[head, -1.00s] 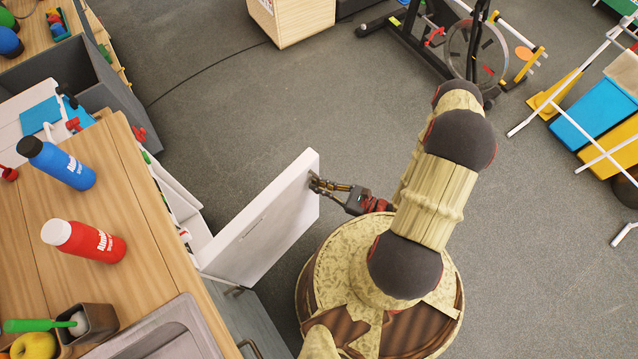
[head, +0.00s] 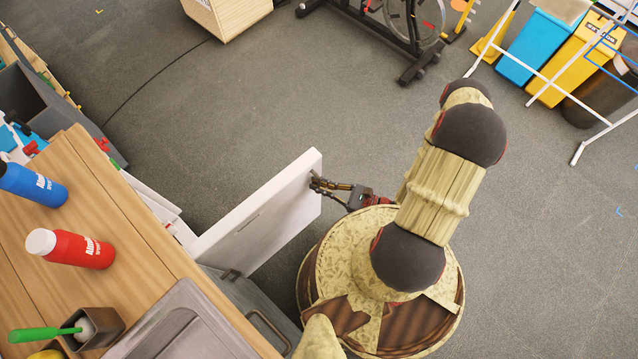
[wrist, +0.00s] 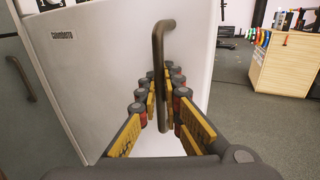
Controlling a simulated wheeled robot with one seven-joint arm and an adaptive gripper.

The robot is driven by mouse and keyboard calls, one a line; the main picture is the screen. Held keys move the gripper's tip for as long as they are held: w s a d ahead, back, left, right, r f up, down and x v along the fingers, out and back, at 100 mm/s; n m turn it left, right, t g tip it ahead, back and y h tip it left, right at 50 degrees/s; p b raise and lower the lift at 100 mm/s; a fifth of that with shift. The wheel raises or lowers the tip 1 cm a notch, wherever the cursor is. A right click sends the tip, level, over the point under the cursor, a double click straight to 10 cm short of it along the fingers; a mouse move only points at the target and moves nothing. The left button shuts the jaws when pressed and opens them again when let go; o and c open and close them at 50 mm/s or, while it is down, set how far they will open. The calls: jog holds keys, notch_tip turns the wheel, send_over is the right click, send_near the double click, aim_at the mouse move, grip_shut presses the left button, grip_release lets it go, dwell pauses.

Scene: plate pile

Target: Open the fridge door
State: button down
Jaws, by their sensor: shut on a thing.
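The white fridge door (head: 262,218) stands swung out from the counter in the head view, at a wide angle. In the wrist view the door's outer face (wrist: 105,60) fills the left and middle, with a dark vertical bar handle (wrist: 158,50) near its right edge. My gripper (head: 318,184) is at the door's free edge in the head view. In the wrist view its two fingers (wrist: 160,100) are on either side of the handle's lower part, shut on it. The fridge's inside is mostly hidden by the door and counter.
The wooden counter (head: 110,235) holds a red bottle (head: 75,249), a blue bottle (head: 30,184) and a metal sink (head: 185,335). A grey cabinet (wrist: 18,90) with its own handle is left of the door. The floor (head: 250,100) beyond the door is clear.

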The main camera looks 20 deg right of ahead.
jog(key=shift+w+d, duration=0.1)
jog(key=c, duration=2)
grip_release()
jog(key=shift+c, duration=0.2)
jog(key=shift+o, duration=0.2)
jog(key=v, duration=1.2)
